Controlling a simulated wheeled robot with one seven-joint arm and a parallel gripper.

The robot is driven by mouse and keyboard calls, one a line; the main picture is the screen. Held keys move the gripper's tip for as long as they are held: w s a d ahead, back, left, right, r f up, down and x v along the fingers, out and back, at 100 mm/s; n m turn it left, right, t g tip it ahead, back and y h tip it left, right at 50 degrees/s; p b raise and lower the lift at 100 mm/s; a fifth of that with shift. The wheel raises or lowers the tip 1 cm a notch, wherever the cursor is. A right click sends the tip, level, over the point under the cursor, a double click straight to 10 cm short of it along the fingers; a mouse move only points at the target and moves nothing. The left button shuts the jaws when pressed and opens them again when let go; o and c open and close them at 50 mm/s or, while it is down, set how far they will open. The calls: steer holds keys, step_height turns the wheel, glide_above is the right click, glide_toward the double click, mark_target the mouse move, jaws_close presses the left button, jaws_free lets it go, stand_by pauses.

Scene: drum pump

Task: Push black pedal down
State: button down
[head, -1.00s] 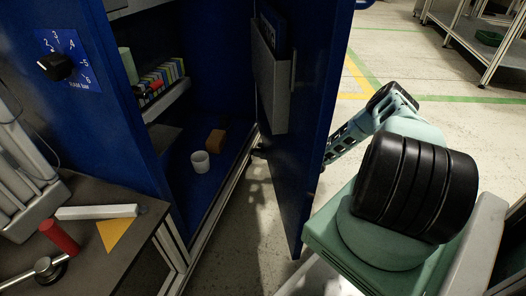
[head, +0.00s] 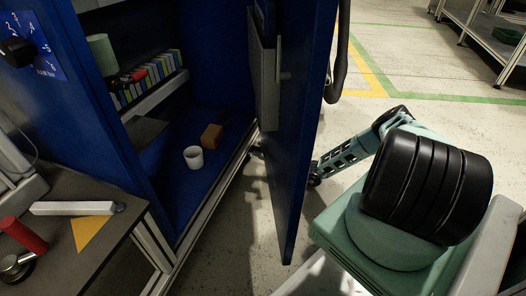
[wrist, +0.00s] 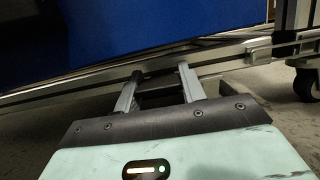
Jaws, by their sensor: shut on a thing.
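My gripper (wrist: 159,83) shows in the wrist view with its two grey fingers apart and a dark flat piece (wrist: 160,94) between them. I cannot tell for sure whether this piece is the black pedal. The fingers are low, close to a metal frame rail (wrist: 225,62) under a blue panel (wrist: 150,25). The door hides my fingertips there. No pedal can be made out clearly in the head view.
The blue cabinet holds a white cup (head: 193,157), a brown block (head: 212,136) and a row of coloured boxes (head: 152,78). A workbench (head: 105,245) with a red-handled tool (head: 22,235) stands at the left. A caster (wrist: 306,85) is at the right of the wrist view. Open floor (head: 410,85) lies behind my arm.

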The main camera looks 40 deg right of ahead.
steer(key=c, duration=0.8)
jaws_free()
steer(key=shift+c, duration=0.2)
steer(key=shift+p+v, duration=1.6)
steer(key=shift+v, duration=2.2)
